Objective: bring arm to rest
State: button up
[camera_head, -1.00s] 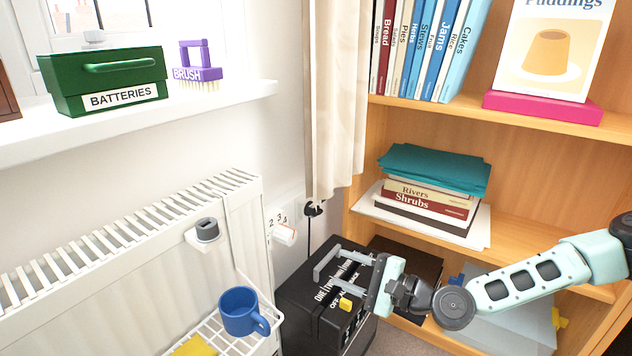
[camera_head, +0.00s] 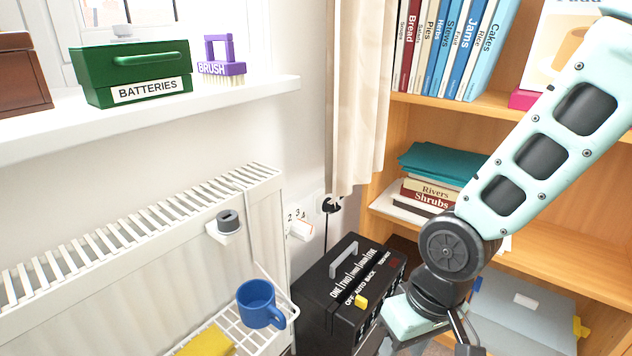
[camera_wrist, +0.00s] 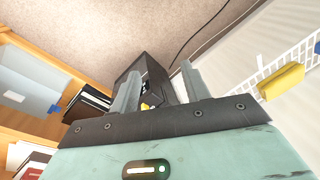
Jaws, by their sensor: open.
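My gripper (camera_wrist: 158,92) shows in the wrist view with its two fingers apart and nothing between them. Beyond the fingers stands the black box (camera_wrist: 152,72), with the carpeted floor around it. In the head view my arm comes in from the upper right and bends down at a dark joint. The gripper end is at the bottom edge there, just right of the black box (camera_head: 345,290) with white lettering, a grey handle and a yellow switch. The fingertips are cut off or hidden in that view.
A wire rack (camera_head: 225,338) holds a blue mug (camera_head: 260,304) and a yellow cloth (camera_head: 207,341), left of the black box. A radiator (camera_head: 130,265) runs below the sill, which bears a green batteries box (camera_head: 135,72) and purple brush (camera_head: 220,60). A bookshelf (camera_head: 560,190) stands behind my arm.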

jog(key=s+d+r+n+h, duration=0.1)
jog(key=s+r+n, duration=0.2)
jog(key=s+r, duration=0.65)
notch_tip(320, 180, up, 32)
jog(key=p, duration=3.2)
jog(key=shift+w+d+r, duration=0.15)
jog(key=shift+w, duration=0.25)
